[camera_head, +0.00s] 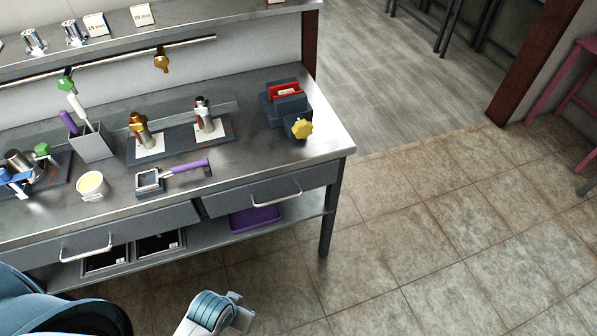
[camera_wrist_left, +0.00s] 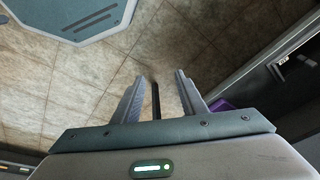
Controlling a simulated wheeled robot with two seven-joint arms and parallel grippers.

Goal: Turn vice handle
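The vice (camera_head: 289,106) stands on the right end of the steel workbench, dark grey with red jaws. Its yellow star-shaped handle (camera_head: 302,128) faces the bench's front right corner. Nothing touches the handle. My left gripper (camera_wrist_left: 159,76) is open in the left wrist view, with its fingers apart. Tiled floor shows beyond the fingers, and a thin dark bar shows between them; I cannot tell what it is. The vice is not visible in that view. In the head view, parts of my own arm show low in the frame, below the bench. My right gripper is not in view.
A purple tray (camera_head: 255,218) lies on the lower shelf. The floor right of the bench is clear.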

